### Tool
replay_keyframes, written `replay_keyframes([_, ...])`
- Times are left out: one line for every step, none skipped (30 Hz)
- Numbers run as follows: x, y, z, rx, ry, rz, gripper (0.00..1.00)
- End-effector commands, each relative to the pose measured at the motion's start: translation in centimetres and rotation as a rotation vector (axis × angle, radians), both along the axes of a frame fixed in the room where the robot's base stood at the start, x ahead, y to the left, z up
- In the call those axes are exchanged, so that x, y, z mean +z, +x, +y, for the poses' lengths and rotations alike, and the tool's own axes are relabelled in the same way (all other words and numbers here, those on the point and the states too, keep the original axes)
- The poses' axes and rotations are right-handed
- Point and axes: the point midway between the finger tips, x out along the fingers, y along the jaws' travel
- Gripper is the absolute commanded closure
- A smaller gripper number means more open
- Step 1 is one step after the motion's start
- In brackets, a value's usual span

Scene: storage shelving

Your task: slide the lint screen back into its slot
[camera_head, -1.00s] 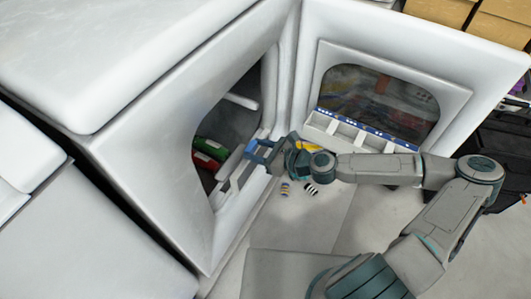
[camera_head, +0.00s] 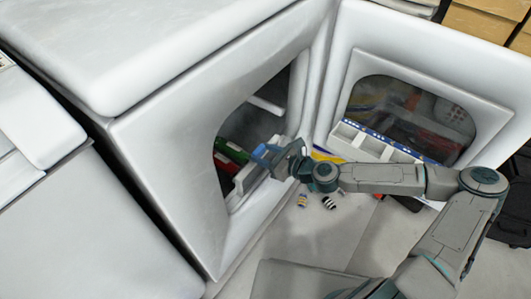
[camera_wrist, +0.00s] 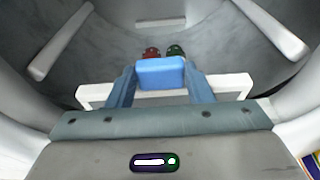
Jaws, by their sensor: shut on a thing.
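The white appliance (camera_head: 185,165) stands with its round front opening uncovered. The lint screen shows as a white frame (camera_wrist: 95,92) with a bright blue block, which looks like its handle (camera_wrist: 160,73), at its middle. My gripper (camera_wrist: 160,85) is shut on this blue handle, with one finger on each side. In the head view my gripper (camera_head: 266,156) is at the opening, and the white screen (camera_head: 246,179) is beside it at the lower rim. The slot itself is hidden by my gripper and the screen, so I cannot tell whether the screen is in it.
A red item (camera_head: 224,162) and a green item (camera_head: 234,150) lie inside the drum. The open door (camera_head: 342,78) stands to the right. A white divided tray (camera_head: 349,138) is by the door. Two small striped items (camera_head: 302,201) (camera_head: 328,203) lie on the floor below.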

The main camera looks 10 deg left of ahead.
Motion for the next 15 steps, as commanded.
replay_keyframes([-0.06, 0.01, -0.01, 0.000, 0.000, 0.000, 0.83])
replay_keyframes([-0.07, 0.01, -0.01, 0.000, 0.000, 0.000, 0.83])
replay_keyframes([-0.07, 0.01, -0.01, 0.000, 0.000, 0.000, 0.83])
replay_keyframes([-0.06, 0.01, -0.01, 0.000, 0.000, 0.000, 0.83])
replay_keyframes([-0.06, 0.01, -0.01, 0.000, 0.000, 0.000, 0.83])
replay_keyframes([-0.05, 0.01, -0.01, 0.000, 0.000, 0.000, 0.83])
replay_keyframes([-0.05, 0.00, -0.01, 0.000, 0.000, 0.000, 0.83])
replay_keyframes([-0.05, 0.00, -0.01, 0.000, 0.000, 0.000, 0.83])
replay_keyframes([-0.05, 0.00, -0.01, 0.000, 0.000, 0.000, 0.83])
replay_keyframes([-0.06, 0.01, -0.01, 0.000, 0.000, 0.000, 0.83])
replay_keyframes([-0.09, 0.00, -0.01, 0.000, 0.000, 0.000, 0.83])
replay_keyframes([-0.16, 0.00, -0.01, 0.000, 0.000, 0.001, 0.83])
replay_keyframes([-0.24, 0.00, 0.00, 0.000, 0.000, 0.001, 0.83])
replay_keyframes([-0.33, 0.00, -0.01, 0.000, 0.000, 0.001, 0.83])
replay_keyframes([-0.47, 0.00, -0.01, 0.000, 0.000, 0.001, 0.83])
